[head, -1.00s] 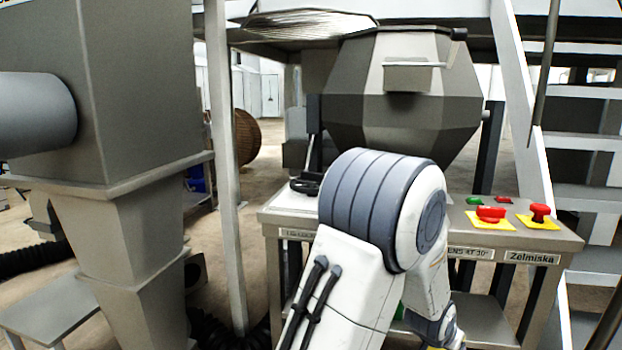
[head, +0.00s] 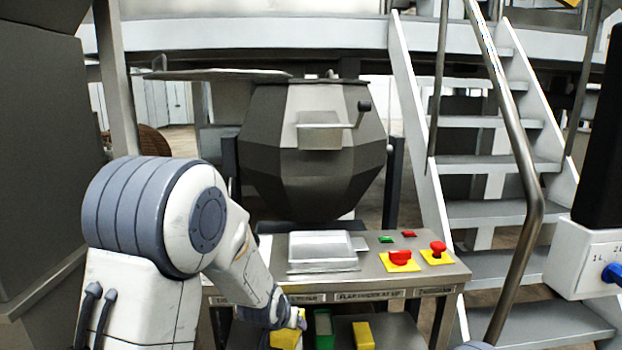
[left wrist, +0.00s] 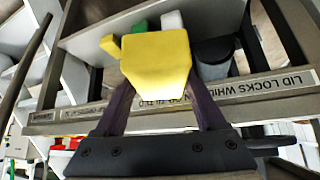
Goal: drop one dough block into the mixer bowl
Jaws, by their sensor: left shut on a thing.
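My left gripper (left wrist: 158,88) is shut on a yellow dough block (left wrist: 155,58), with a dark finger on each side of it in the left wrist view. In the head view that block (head: 285,338) shows at the bottom, below the table's front edge and partly cut off by the frame. A second yellow block (head: 363,335) stands on the shelf under the table, to the right of a green item (head: 323,328). The grey faceted mixer bowl (head: 312,150) is behind the table, higher than my gripper. Its inside is hidden. My right gripper is not in view.
The metal table (head: 385,280) carries a pale box-like panel (head: 322,250), green and red buttons, and red knobs (head: 400,257) on yellow plates. Stairs with a rail (head: 530,190) rise at the right. A large grey machine (head: 45,150) stands at the left.

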